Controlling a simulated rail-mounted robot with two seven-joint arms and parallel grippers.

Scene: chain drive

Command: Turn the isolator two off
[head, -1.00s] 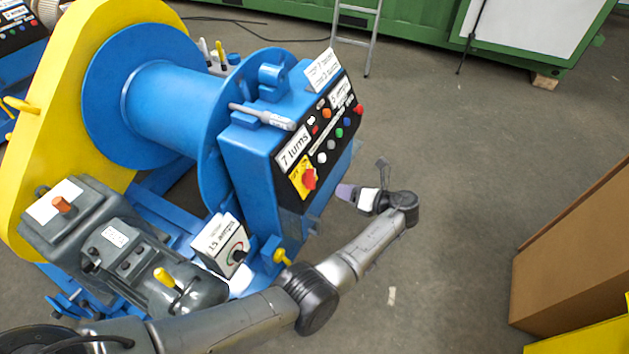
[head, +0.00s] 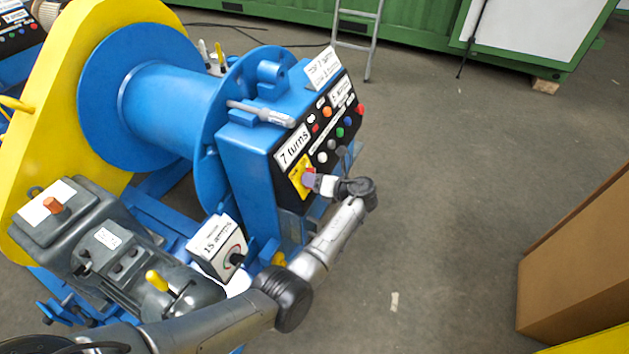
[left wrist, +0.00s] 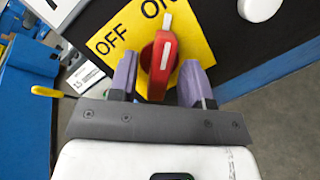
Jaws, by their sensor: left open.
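The isolator is a red rotary knob (left wrist: 159,62) on a yellow plate (left wrist: 107,38) marked OFF and ON in the left wrist view. Its white-tipped pointer points toward ON. In the head view the yellow plate (head: 298,176) sits at the lower left of a black panel on a blue cabinet, with the knob partly hidden. My left gripper (head: 314,183) is at the knob. In the left wrist view its purple fingers (left wrist: 158,74) are open, one on each side of the knob. I cannot tell whether they touch it. My right gripper is not in view.
Several coloured buttons (head: 340,132) sit on the panel up and right of the isolator. A white "15 amps" box (head: 216,247) with a dial stands below left. A blue drum (head: 165,110) is behind. The floor to the right is clear up to a brown box (head: 580,260).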

